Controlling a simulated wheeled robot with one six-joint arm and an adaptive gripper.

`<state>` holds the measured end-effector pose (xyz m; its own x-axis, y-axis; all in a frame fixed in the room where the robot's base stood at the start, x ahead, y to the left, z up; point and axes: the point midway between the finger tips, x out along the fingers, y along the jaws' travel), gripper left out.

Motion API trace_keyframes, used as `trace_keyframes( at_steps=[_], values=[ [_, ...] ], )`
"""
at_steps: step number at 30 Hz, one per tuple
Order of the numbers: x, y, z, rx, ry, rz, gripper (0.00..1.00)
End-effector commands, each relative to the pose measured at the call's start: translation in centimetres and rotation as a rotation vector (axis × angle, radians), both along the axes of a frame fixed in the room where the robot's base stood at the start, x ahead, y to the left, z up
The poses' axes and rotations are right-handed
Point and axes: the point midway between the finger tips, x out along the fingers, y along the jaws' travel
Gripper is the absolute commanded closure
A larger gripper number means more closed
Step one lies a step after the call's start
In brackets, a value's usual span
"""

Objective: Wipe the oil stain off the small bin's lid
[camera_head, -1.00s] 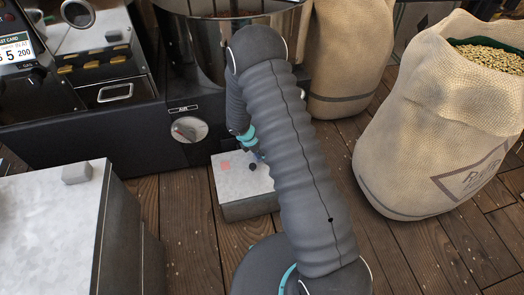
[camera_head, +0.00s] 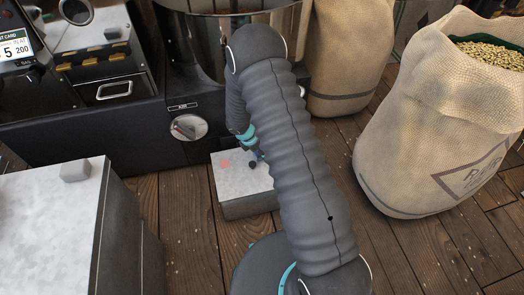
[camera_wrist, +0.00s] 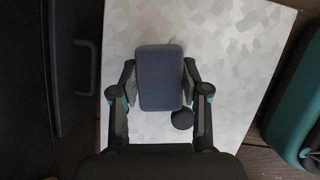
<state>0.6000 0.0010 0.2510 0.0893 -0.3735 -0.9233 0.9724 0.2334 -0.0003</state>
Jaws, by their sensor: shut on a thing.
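The small bin (camera_head: 247,207) stands on the floor at centre, its pale mottled lid (camera_head: 228,181) facing up. A faint pinkish patch (camera_head: 225,163) shows on the lid's left part; I cannot tell for certain that it is the oil stain. A dark round knob (camera_head: 252,165) is on the lid and also shows in the wrist view (camera_wrist: 182,119). My gripper (camera_wrist: 160,88) is shut on a blue-grey block-like wiper (camera_wrist: 160,65), over the lid. Whether the wiper touches the lid I cannot tell. It hides the lid under it. In the head view my arm mostly hides the gripper.
A larger bin (camera_head: 45,230) with a pale top and grey knob (camera_head: 75,171) stands at left. The dark roaster (camera_head: 90,140) and its steel drum (camera_head: 200,40) are behind. Burlap sacks (camera_head: 430,120) (camera_head: 345,50) stand right and behind. Plank floor (camera_head: 180,230) is bare in front.

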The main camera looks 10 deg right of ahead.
Motion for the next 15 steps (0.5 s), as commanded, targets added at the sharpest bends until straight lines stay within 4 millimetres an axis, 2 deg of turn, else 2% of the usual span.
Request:
trace_keyframes(
  at_steps=[15],
  values=[
    [0.01, 0.01, -0.98, 0.000, 0.000, 0.000, 0.82]
  ],
)
